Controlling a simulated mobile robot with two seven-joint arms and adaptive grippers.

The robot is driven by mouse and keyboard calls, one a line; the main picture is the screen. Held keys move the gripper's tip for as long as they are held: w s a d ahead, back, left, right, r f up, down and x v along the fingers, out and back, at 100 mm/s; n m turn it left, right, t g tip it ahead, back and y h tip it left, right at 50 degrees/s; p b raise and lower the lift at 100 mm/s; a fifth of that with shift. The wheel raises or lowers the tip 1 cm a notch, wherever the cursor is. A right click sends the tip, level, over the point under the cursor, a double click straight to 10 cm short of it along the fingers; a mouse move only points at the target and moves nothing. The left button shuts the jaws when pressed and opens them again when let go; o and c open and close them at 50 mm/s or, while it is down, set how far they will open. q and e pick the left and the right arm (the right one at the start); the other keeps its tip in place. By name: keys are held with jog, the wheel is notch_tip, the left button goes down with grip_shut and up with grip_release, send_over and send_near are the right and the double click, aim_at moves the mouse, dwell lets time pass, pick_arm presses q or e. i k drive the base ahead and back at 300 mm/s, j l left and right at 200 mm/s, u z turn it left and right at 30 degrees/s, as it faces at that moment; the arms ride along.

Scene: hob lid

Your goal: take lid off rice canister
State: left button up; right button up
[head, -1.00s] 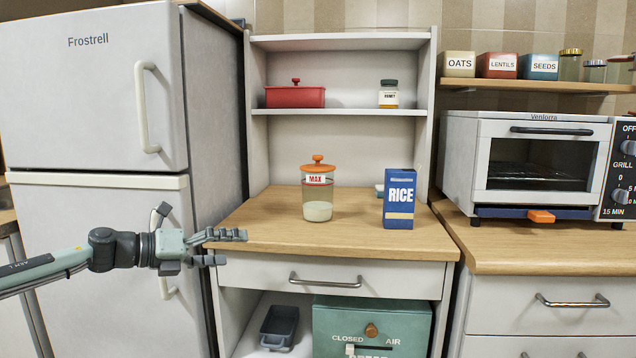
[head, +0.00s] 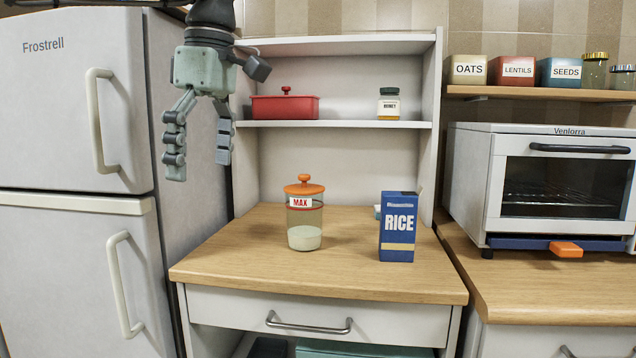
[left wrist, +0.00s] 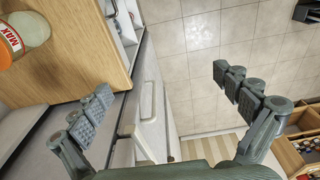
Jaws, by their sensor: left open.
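The rice canister (head: 304,228) is a clear jar with a MAX label and some white rice at the bottom. It stands upright on the wooden counter, with its orange knobbed lid (head: 304,188) seated on top. In the left wrist view the canister (left wrist: 32,28) shows partly at the upper left corner. My left gripper (head: 199,170) is open and empty, pointing down, above and to the left of the canister, apart from it. Its spread fingers also show in the left wrist view (left wrist: 165,90). My right gripper is not in view.
A blue RICE box (head: 398,228) stands right of the canister. A red lidded dish (head: 284,108) and a honey jar (head: 388,104) are on the shelf above. The fridge (head: 70,150) is at left, the toaster oven (head: 545,180) at right. The counter's front (head: 330,280) is clear.

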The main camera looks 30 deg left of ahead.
aim_at(304, 188)
jog(key=i, duration=1.05)
